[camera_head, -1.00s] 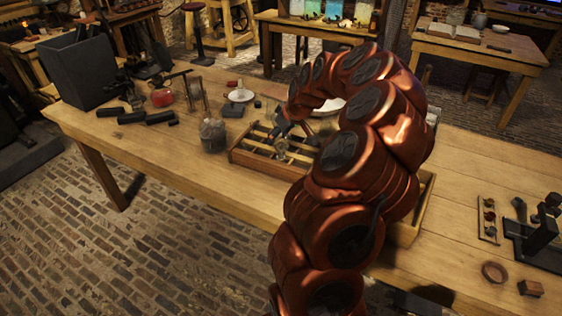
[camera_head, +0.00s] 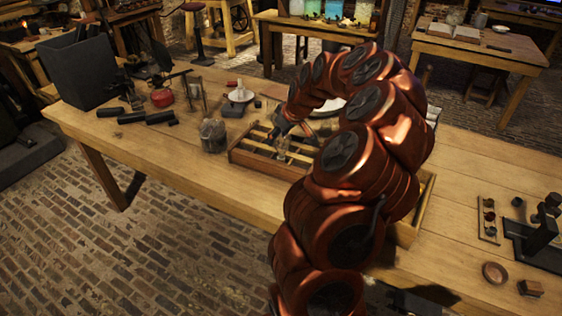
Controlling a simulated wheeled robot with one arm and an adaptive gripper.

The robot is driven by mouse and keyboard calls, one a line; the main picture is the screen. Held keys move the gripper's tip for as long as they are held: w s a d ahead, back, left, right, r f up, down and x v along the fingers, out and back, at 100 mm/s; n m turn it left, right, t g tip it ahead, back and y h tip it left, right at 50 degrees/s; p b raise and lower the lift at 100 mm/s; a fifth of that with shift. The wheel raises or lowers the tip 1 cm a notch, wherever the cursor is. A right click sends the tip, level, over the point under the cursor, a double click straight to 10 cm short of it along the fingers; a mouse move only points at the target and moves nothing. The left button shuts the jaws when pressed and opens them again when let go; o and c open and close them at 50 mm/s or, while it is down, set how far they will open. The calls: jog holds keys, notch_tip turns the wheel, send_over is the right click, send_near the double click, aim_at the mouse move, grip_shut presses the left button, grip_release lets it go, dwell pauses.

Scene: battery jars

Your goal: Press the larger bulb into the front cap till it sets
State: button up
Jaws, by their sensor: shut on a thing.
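My gripper (camera_head: 281,128) is small in view, over the left part of a wooden tray (camera_head: 238,157) with slats on the table. It points down and is shut on a small pale, glassy thing (camera_head: 283,153), which looks like the bulb. The thing sits just below the fingers, at the level of the slats. I cannot tell whether it touches the cap beneath it. The front cap cannot be made out, and my arm hides much of the tray's right side. A glass jar (camera_head: 213,136) with dark contents stands just left of the tray.
A dark stand (camera_head: 535,235), a round wooden dish (camera_head: 494,272) and a small block (camera_head: 531,288) are at right. The table's front left is clear.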

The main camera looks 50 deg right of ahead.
jog(key=o, duration=1.1)
jog(key=v, duration=1.2)
jog(key=s+a+r+n+g+y, duration=0.2)
jog(key=a+g, duration=0.1)
jog(key=a, duration=2.1)
jog(key=s+a+f+g, duration=0.1)
jog(key=s+a+f, duration=0.1)
jog(key=s+a, duration=0.2)
jog(key=s+a+f+m+g+h+p, duration=0.1)
jog(key=s+a, duration=0.4)
jog(key=s, duration=0.6)
jog(key=s+a+f+m+g+h, duration=0.1)
jog(key=s+a, duration=0.3)
jog(key=s, duration=0.4)
jog(key=shift+s+a+f+g, duration=0.25)
jog(key=shift+f+g, duration=0.65)
